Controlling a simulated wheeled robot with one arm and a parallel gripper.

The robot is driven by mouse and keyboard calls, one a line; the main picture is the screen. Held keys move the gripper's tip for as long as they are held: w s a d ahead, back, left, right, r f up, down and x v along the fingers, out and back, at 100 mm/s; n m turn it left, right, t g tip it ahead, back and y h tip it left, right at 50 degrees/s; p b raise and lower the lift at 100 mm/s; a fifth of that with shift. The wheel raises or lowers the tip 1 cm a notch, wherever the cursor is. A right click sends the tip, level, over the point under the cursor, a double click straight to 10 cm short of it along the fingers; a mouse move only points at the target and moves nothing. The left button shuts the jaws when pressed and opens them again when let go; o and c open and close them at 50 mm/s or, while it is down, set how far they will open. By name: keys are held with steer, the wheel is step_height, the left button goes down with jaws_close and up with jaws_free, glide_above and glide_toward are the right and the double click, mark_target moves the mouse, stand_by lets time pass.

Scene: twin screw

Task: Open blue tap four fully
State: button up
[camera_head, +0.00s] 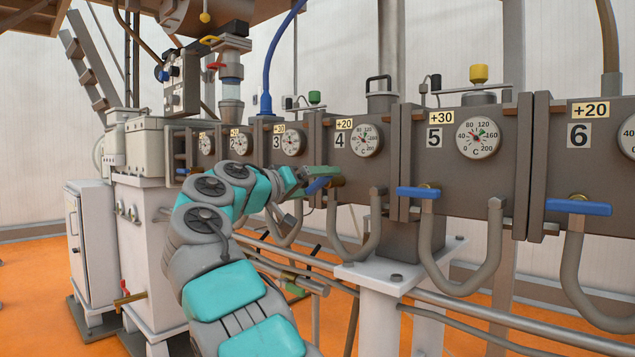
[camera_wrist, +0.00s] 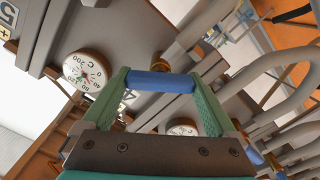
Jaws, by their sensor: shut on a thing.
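Blue tap four (camera_head: 317,186) is on the pipe under the panel marked 4, below its round dial (camera_head: 366,140). My gripper (camera_head: 322,178) reaches it from the left and partly hides it in the head view. In the wrist view, the blue handle (camera_wrist: 160,82) spans between the two green fingers of my gripper (camera_wrist: 162,92), one finger at each end. My gripper is shut on this handle. A brass fitting (camera_wrist: 162,64) shows just behind the handle. The handle's exact turn is hard to tell in the head view.
To the right, another blue tap (camera_head: 417,192) sits under panel 5 and one (camera_head: 578,207) under panel 6. A curved grey pipe (camera_head: 352,250) hangs below panel 4. A white stand (camera_head: 400,277) is below the panels.

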steer(key=shift+n, duration=0.4)
steer(key=n+p, duration=0.1)
steer(key=p, duration=0.1)
steer(key=n+p, duration=0.2)
steer(key=shift+r, duration=0.35)
steer(key=n+p, duration=0.4)
steer(key=p, duration=0.1)
steer(key=shift+f, duration=0.2)
steer(key=shift+a+f+n+p, duration=0.15)
steer(key=shift+n+p, duration=0.25)
steer(key=shift+n, duration=0.35)
steer(key=shift+d+f+n+p, duration=0.15)
steer(key=shift+n+p, duration=0.25)
steer(key=shift+n, duration=0.35)
steer(key=shift+a, duration=0.15)
steer(key=o, duration=1)
